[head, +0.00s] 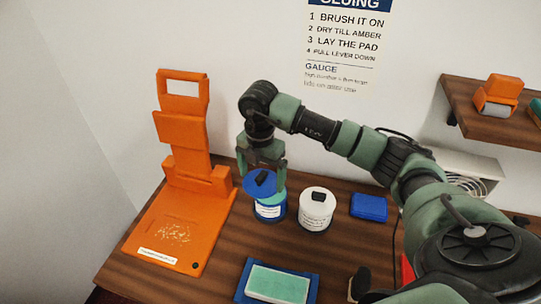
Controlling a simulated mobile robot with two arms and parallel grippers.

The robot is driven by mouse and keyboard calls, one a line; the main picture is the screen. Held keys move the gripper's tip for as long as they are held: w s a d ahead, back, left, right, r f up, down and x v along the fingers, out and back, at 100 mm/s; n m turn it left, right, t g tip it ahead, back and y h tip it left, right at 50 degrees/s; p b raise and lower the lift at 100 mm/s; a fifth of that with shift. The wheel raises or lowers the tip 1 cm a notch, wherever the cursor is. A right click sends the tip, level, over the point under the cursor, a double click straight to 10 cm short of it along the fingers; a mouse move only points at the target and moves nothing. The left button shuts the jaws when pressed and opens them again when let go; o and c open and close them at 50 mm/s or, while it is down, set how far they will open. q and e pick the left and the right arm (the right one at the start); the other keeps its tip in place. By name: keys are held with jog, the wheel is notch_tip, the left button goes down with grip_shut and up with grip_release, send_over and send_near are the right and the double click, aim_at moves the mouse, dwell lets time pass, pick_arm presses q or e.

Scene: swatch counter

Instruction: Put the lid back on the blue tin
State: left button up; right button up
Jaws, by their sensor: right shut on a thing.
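The blue tin (270,211), with a white label, stands on the wooden counter right of the orange press. A round blue lid (250,187) with a black knob is just above it, shifted slightly left in the picture. My right gripper (263,174) points down from above and is shut on the lid by its knob. A teal patch shows between the lid and the tin's rim at the right. The lid hides most of the tin's mouth, and I cannot tell whether they touch. My left gripper is not in view.
A white tin (317,211) with a black knob stands close right of the blue tin. A blue box (368,207) lies farther right. An orange press (160,235) stands left. A blue tray (240,293) with a teal pad lies in front. A shelf (463,101) is at upper right.

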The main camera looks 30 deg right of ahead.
aim_at(271, 176)
jog(key=m, duration=0.2)
jog(key=d+m+p, duration=0.1)
jog(key=d+m, duration=0.1)
jog(key=m, duration=0.1)
jog(key=shift+w+r+m+p, duration=0.15)
jog(key=shift+r+m+p, duration=0.15)
jog(key=shift+r, duration=0.1)
jog(key=m, duration=0.1)
jog(key=d+m, duration=0.1)
jog(key=m, duration=0.1)
jog(key=shift+d+f+m+p, duration=0.1)
jog(key=shift+m+p, duration=0.2)
jog(key=shift+p, duration=0.1)
jog(key=shift+f+b, duration=1.65)
jog(key=shift+f, duration=0.5)
pick_arm(q)
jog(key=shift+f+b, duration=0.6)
jog(key=shift+b, duration=0.1)
pick_arm(e)
jog(key=shift+w+f, duration=0.1)
jog(key=shift+f, duration=1)
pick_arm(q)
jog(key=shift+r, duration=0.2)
pick_arm(e)
jog(key=shift+f, duration=0.1)
jog(key=o, duration=1.2)
jog(key=shift+c, duration=0.2)
pick_arm(q)
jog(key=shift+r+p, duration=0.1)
jog(key=shift+p, duration=0.2)
